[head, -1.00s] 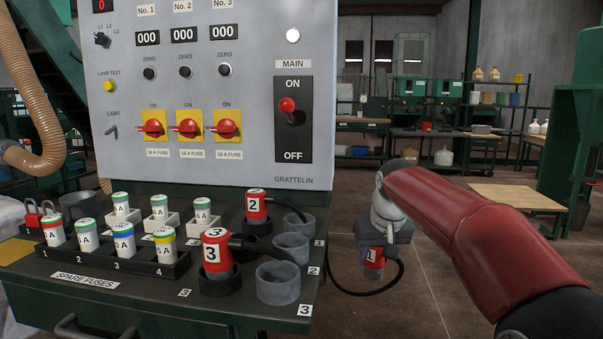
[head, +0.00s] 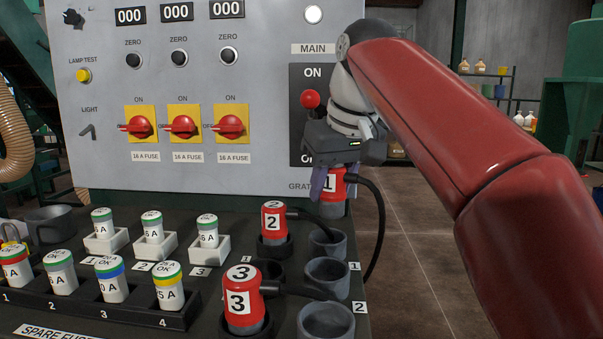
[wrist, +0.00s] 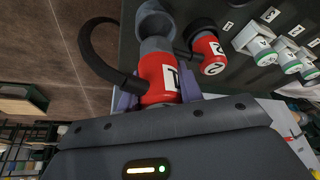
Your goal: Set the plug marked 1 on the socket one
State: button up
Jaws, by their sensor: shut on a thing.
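The red plug marked 1 (head: 329,185) hangs upright, grey end down, in my gripper (head: 333,175). My gripper is shut on it, with purple fingers on both sides. The plug also shows in the wrist view (wrist: 158,78), with its black cable curving away. In the head view the plug is above and slightly behind the far grey cup (head: 328,243), which has a label 1 (head: 354,267) at its lower right. Plug and cup look apart. In the wrist view a grey cup (wrist: 155,17) appears beyond the plug's end; the gap is hard to judge.
Red plugs 2 (head: 273,220) and 3 (head: 243,295) stand in black rings left of the grey cups. An empty black ring (head: 269,272) lies between them. Several fuses (head: 113,283) stand further left. The grey panel with the MAIN switch (head: 310,98) rises close behind my gripper.

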aim_at(328, 209)
jog(key=shift+w+a, duration=0.3)
jog(key=shift+a, duration=0.05)
jog(key=shift+w+f, duration=0.1)
jog(key=shift+f, duration=0.1)
jog(key=shift+f+b, duration=1.35)
jog(key=shift+f, duration=1.35)
jog(key=shift+d+f, duration=0.1)
jog(key=shift+f, duration=0.25)
jog(key=shift+p+v, duration=0.9)
jog(key=shift+p, duration=0.05)
jog(key=shift+w+f+b, duration=0.1)
jog(key=shift+f+b, duration=0.45)
jog(key=shift+f, duration=0.25)
dwell(0.4)
jog(key=shift+r+p, duration=0.35)
jog(key=shift+p, duration=0.1)
jog(key=shift+r+p, duration=0.35)
jog(key=shift+r, duration=0.15)
